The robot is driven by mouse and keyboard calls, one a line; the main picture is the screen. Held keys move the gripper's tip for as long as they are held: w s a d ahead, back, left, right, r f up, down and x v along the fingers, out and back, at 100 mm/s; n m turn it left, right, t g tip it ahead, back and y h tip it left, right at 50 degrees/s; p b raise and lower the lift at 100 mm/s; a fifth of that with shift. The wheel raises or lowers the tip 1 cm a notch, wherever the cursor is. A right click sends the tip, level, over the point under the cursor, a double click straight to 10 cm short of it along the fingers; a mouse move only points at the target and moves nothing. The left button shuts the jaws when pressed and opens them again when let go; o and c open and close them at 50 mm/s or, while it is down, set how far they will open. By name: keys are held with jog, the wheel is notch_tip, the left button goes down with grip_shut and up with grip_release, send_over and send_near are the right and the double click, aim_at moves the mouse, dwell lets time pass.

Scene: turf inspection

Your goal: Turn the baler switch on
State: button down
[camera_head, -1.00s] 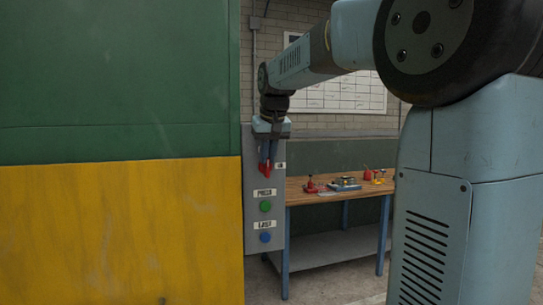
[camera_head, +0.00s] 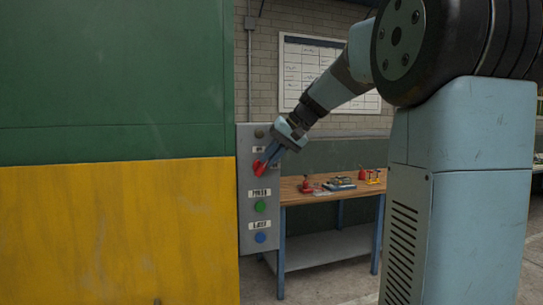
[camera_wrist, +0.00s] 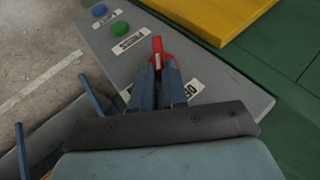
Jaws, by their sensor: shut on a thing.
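The baler switch is a red handle (camera_head: 260,169) on a grey control panel (camera_head: 246,222) at the left of the head view. My gripper (camera_head: 268,160) comes in from the upper right with its blue fingers closed around the handle. In the wrist view the red handle (camera_wrist: 157,48) shows between and beyond the fingertips (camera_wrist: 159,70). A white label (camera_wrist: 190,88) reading roughly "OFF" lies beside the fingers, towards the panel's top. Another small label (camera_wrist: 127,92) is partly hidden by the fingers. The handle's pivot is hidden.
Below the switch are a green button (camera_head: 261,206) and a blue button (camera_head: 260,238), each with a label. A large green and yellow machine side (camera_head: 115,225) stands left of the panel. A workbench (camera_head: 340,192) with tools stands behind at the right.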

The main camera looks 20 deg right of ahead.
aim_at(274, 169)
jog(key=f+y, duration=0.1)
jog(key=y, duration=0.1)
jog(key=d+f+m+t+y, duration=0.1)
jog(key=y, duration=0.2)
jog(key=f+m+y, duration=0.1)
jog(key=y, duration=0.2)
jog(key=shift+d+f, duration=0.2)
jog(key=shift+d, duration=0.05)
jog(key=shift+f+m+t+y, duration=0.3)
jog(key=shift+m+t+y, duration=0.15)
jog(key=shift+y, duration=0.65)
jog(key=shift+a, duration=0.1)
jog(key=c, duration=1.2)
grip_release()
jog(key=shift+w, duration=0.1)
jog(key=shift+o, duration=0.2)
jog(key=shift+r, duration=0.1)
